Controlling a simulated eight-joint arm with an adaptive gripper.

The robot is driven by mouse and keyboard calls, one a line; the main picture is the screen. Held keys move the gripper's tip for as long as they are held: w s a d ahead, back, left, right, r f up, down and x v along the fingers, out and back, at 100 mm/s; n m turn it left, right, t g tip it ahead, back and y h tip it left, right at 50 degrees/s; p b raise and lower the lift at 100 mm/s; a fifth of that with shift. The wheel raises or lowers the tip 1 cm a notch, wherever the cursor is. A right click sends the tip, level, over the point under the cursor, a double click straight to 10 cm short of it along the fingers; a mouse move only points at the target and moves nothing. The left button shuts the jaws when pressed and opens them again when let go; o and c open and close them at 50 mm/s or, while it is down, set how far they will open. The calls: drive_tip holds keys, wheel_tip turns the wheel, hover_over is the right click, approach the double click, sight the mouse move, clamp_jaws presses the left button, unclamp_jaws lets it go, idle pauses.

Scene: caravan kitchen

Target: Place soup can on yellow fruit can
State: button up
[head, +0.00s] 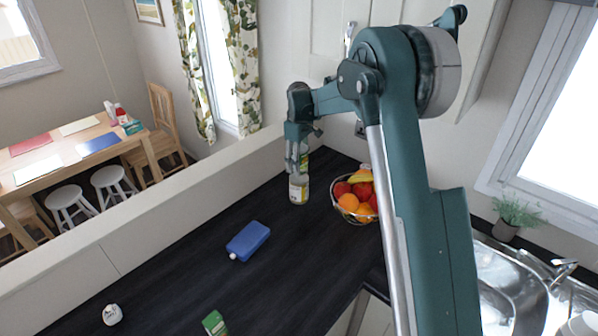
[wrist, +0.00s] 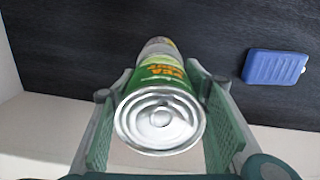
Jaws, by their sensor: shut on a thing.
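The soup can (wrist: 160,108) is green with a silver lid and shows between the two fingers of my gripper (wrist: 163,100) in the wrist view. My gripper is shut on it. In the head view my gripper (head: 298,160) is at the back of the dark counter and hides most of the soup can. Directly below it stands an upright can with a pale and yellowish label (head: 298,190), seemingly the yellow fruit can. In the wrist view a greyish can end (wrist: 157,46) shows beyond the soup can, in line with it. I cannot tell whether the cans touch.
A fruit bowl (head: 345,215) stands close to the right of the lower can. A blue flask-like box (head: 248,241) lies nearer on the counter. A green carton (head: 214,322) and a small white item (head: 112,314) are at the front. A low wall edges the counter's left.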

drive_tip(key=shift+f, duration=0.1)
drive_tip(key=shift+f, duration=1.8)
drive_tip(key=shift+f, duration=0.1)
drive_tip(key=o, duration=1.1)
drive_tip(key=shift+o, duration=0.2)
wheel_tip(320, 180, up, 12)
drive_tip(key=shift+r, duration=0.15)
